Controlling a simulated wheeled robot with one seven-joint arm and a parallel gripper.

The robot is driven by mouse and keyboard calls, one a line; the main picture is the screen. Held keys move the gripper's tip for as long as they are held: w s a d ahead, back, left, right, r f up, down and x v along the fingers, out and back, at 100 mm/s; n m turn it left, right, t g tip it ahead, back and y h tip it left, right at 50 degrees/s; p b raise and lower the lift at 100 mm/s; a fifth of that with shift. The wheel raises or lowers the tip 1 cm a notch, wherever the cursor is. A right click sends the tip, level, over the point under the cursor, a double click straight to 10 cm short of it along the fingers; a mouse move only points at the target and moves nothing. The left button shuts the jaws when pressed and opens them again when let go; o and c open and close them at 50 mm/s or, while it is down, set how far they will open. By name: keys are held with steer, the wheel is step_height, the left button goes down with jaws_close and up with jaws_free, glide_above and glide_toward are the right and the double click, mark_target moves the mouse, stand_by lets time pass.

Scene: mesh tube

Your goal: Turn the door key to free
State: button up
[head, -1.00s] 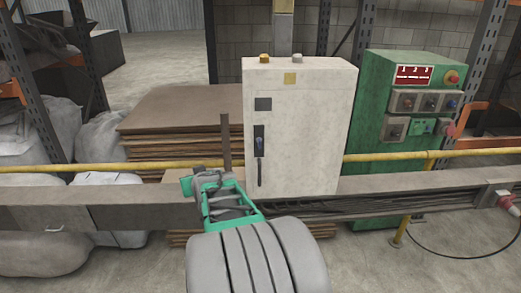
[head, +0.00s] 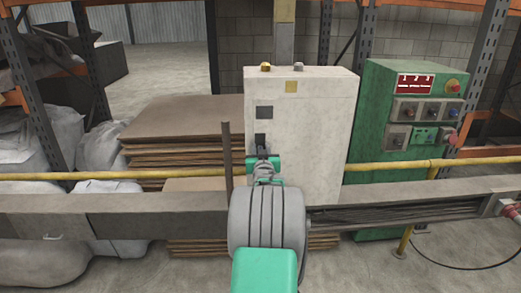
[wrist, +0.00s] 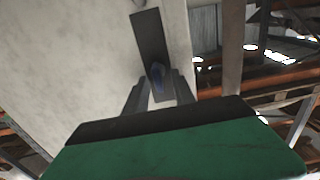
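The pale cabinet (head: 325,115) stands behind the rail, its door facing me. A dark lock plate (head: 260,139) sits at the door's left side; my gripper (head: 263,156) covers its lower part in the head view. In the wrist view the plate (wrist: 147,35) runs down toward my gripper (wrist: 161,82). A small bluish key (wrist: 158,72) shows on the plate, between the two fingertips. The fingers are apart, with a gap on each side of the key. I cannot tell how deep the key lies between them.
A yellow pipe (head: 400,167) and a grey rail (head: 400,196) cross in front of the cabinet. A green control box (head: 405,90) stands to the right. Stacked boards (head: 180,125) lie to the left, with a thin brown post (head: 227,160) near my arm.

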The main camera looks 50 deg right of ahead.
jaws_close()
stand_by(0.4)
steer(key=shift+s+f+b, duration=0.1)
steer(key=shift+b, duration=0.3)
steer(key=shift+f+m+b, duration=0.15)
steer(key=shift+m+b, duration=0.85)
steer(key=shift+b, duration=0.1)
steer(key=m+b, duration=0.4)
steer(key=m, duration=0.1)
steer(key=m+b, duration=0.4)
steer(key=m, duration=0.1)
steer(key=s+f+m+b, duration=0.1)
steer(key=m+b, duration=0.3)
steer(key=m, duration=0.2)
steer(key=shift+d, duration=0.4)
